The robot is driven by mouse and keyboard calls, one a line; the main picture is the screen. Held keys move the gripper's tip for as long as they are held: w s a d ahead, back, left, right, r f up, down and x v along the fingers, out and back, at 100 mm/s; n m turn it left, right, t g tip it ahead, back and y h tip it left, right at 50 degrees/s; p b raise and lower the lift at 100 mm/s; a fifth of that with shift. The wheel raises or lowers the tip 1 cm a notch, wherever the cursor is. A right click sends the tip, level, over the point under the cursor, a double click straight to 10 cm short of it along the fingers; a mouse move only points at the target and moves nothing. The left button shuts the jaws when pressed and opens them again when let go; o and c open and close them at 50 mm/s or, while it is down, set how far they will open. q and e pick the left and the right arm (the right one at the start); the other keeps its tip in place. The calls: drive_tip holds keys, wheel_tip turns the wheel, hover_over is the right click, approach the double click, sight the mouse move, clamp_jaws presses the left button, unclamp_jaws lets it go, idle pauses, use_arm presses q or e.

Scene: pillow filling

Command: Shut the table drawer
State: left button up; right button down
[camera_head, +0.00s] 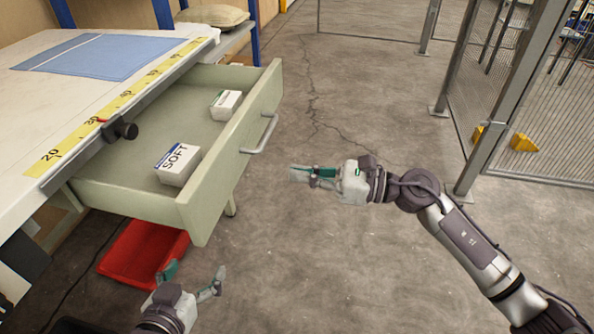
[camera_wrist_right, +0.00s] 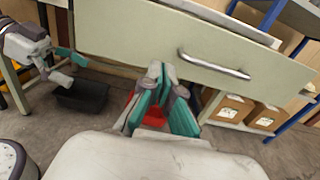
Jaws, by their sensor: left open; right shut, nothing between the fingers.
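The table drawer (camera_head: 225,160) is pulled well out from under the worktable. It is pale green and holds a white box labelled SOFT (camera_head: 177,165) and a smaller white box (camera_head: 225,105). Its metal handle (camera_head: 262,135) is on the front panel. My right gripper (camera_head: 298,174) is shut and empty, to the right of the drawer front and apart from it. In the right wrist view the drawer front (camera_wrist_right: 130,35) and handle (camera_wrist_right: 213,64) lie ahead of the fingers. My left gripper (camera_head: 195,275) is open, low in front of the drawer's near corner.
A blue cloth (camera_head: 98,56) and a yellow ruler strip (camera_head: 110,108) lie on the worktable (camera_head: 30,90). A red bin (camera_head: 140,258) is on the floor beneath the drawer. Mesh fencing (camera_head: 540,110) stands at the right. The floor between is clear.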

sight(233, 163)
drive_tip(key=x, duration=1)
use_arm(q)
drive_tip(key=shift+w+d+r+t, duration=0.15)
drive_tip(key=shift+w+r+t, duration=0.2)
drive_tip(key=shift+r, duration=0.25)
use_arm(e)
drive_tip(key=shift+w+a, duration=0.25)
drive_tip(key=shift+a, duration=0.4)
use_arm(q)
drive_tip(key=shift+w, duration=0.1)
